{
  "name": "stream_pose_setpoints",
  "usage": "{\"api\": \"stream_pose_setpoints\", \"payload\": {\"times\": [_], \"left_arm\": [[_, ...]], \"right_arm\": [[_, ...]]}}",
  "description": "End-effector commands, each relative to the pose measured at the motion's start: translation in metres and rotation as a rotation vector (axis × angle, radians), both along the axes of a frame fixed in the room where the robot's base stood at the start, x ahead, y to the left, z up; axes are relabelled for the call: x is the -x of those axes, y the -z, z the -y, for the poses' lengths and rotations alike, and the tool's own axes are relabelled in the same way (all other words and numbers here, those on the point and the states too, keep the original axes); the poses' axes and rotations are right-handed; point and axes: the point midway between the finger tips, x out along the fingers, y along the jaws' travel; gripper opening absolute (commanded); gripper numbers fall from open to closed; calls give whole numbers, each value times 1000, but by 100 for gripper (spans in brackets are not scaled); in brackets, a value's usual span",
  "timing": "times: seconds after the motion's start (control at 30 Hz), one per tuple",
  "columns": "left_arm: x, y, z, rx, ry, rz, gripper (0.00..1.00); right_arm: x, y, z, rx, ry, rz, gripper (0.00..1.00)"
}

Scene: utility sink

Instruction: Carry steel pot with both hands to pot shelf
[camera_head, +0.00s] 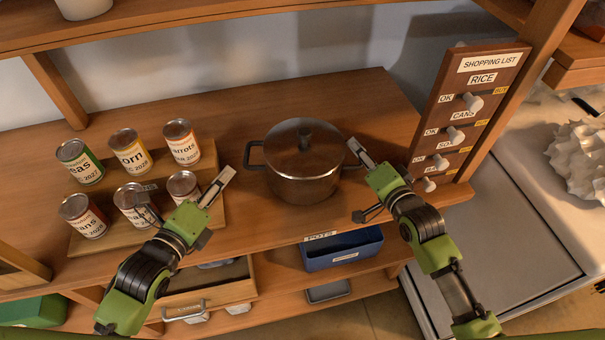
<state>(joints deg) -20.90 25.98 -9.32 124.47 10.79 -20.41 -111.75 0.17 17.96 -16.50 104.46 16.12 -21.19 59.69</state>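The dark steel pot (300,188), with its lid and knob on, stands upright on the wooden shelf (350,105). A loop handle (253,155) shows on its left side; the right handle (357,153) is partly behind my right gripper's finger. My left gripper (187,190) is open with spread fingers, left of and in front of the pot. My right gripper (358,183) is open on the pot's right, its upper fingertip close to the right handle. Contact there cannot be told. A "POTS" label (320,236) is on the shelf's front edge below the pot.
Several labelled cans (130,152) stand on a stepped wooden rack (120,238) at left. A shopping list board (480,95) with sliders stands at right. A blue bin (341,250) and an open drawer (212,292) are below. The shelf behind the pot is clear.

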Motion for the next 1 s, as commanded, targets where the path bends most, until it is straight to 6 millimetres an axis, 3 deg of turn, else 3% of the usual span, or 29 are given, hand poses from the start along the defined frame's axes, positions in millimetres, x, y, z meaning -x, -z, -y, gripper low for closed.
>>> {"api": "stream_pose_setpoints", "payload": {"times": [0.6,1.0], "left_arm": [[0,0,0,0,0,0,26],[0,0,0,0,0,0,26]], "right_arm": [[95,-21,33,1,0,-2,26],[109,-25,39,1,-1,1,26]]}}
